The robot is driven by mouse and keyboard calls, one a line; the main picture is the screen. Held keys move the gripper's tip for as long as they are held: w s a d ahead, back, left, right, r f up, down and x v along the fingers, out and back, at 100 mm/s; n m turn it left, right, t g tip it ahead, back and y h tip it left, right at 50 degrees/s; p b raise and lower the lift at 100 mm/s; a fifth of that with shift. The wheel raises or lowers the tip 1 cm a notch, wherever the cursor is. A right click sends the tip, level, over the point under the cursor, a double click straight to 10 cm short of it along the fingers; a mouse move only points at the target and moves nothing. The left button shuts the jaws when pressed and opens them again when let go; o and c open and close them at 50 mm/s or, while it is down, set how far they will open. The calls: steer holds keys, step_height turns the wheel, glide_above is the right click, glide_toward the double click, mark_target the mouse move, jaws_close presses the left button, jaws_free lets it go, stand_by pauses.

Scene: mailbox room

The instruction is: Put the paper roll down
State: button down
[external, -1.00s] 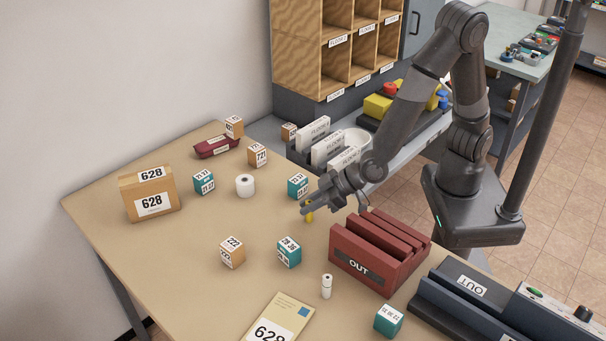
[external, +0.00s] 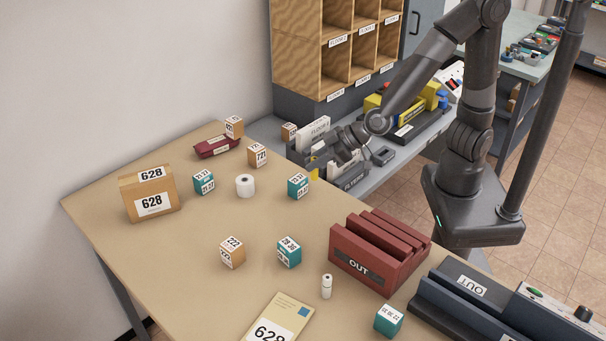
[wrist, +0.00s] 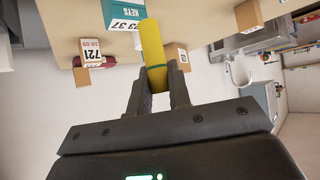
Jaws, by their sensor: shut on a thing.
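My gripper (external: 318,167) is over the table's back right edge, in front of the grey flyer rack. It is shut on a yellow paper roll (external: 314,175) with a green band. A separate white roll (external: 245,187) stands upright on the tan table (external: 190,260). I cannot tell how far the yellow roll is above the surface.
The grey flyer rack (external: 352,182) is close beside my gripper. A teal-and-white box (external: 298,187) and a tan box (external: 257,155) stand near on the table. A dark red OUT rack (external: 365,262) is nearer the front. The table's middle is mostly clear.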

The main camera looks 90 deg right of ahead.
steer(key=shift+s+d+r, duration=0.2)
steer(key=shift+d+r, duration=0.4)
steer(key=shift+d, duration=0.35)
steer(key=shift+s+d+r, duration=0.2)
steer(key=shift+d+r, duration=0.35)
steer(key=shift+d, duration=0.35)
steer(key=m+g+h, duration=0.3)
steer(key=m+h, duration=0.5)
steer(key=m, duration=0.1)
glide_above(254, 136)
step_height(254, 136, down, 12)
step_height(254, 136, down, 9)
steer(key=shift+w+r, duration=0.1)
